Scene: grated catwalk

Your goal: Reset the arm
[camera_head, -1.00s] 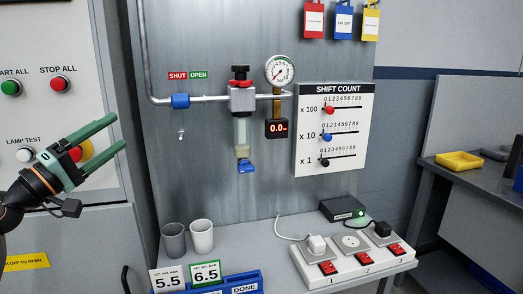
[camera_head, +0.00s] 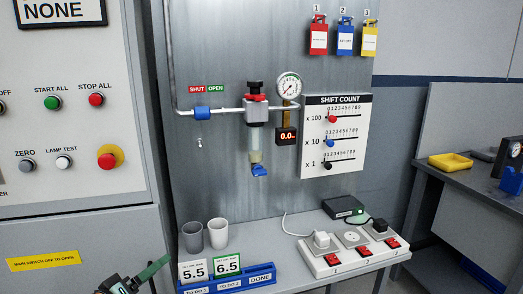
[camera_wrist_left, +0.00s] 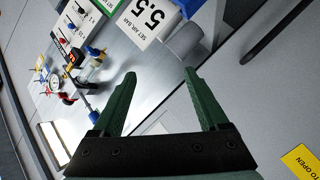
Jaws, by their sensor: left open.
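My left gripper (camera_head: 142,277) is low at the bottom edge of the head view, left of the card rack, with much of it cut off. In the left wrist view its two green fingers (camera_wrist_left: 160,74) are apart, with nothing between them. The 5.5 card (camera_wrist_left: 153,24) and a grey cup (camera_wrist_left: 185,42) lie beyond the fingertips there. My right gripper is in neither view.
A control cabinet (camera_head: 70,130) stands at left. The panel carries a pipe with a blue valve (camera_head: 202,113), a gauge (camera_head: 289,87) and a shift-count board (camera_head: 345,165). Cups (camera_head: 217,233), a blue card rack (camera_head: 235,283) and a socket strip (camera_head: 350,253) occupy the bench.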

